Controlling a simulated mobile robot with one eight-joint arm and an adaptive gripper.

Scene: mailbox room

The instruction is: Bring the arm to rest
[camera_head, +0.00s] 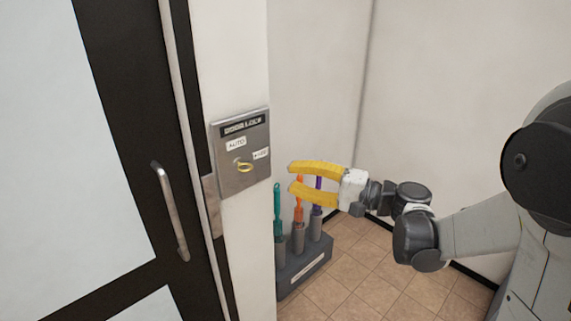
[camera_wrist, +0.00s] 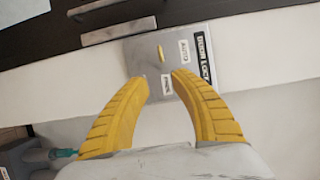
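My gripper (camera_head: 290,177) has two yellow fingers and is open and empty. In the head view it is held in the air just right of a metal door lock panel (camera_head: 228,183) on the white wall. A yellow key (camera_head: 244,167) sits in the panel between labels, one of which reads AUTO. In the wrist view the fingertips (camera_wrist: 162,76) are spread apart below the panel (camera_wrist: 226,45), and the key (camera_wrist: 160,52) shows beyond the gap. The fingers look apart from the key. My arm reaches in from the right.
A dark-framed glass door (camera_head: 120,140) with a metal handle (camera_head: 172,210) stands at left. A grey rack (camera_head: 305,268) with teal, orange and purple handled tools stands on the tiled floor behind my gripper. Blank walls meet in a corner behind. Tiled floor (camera_head: 375,275) shows below my arm.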

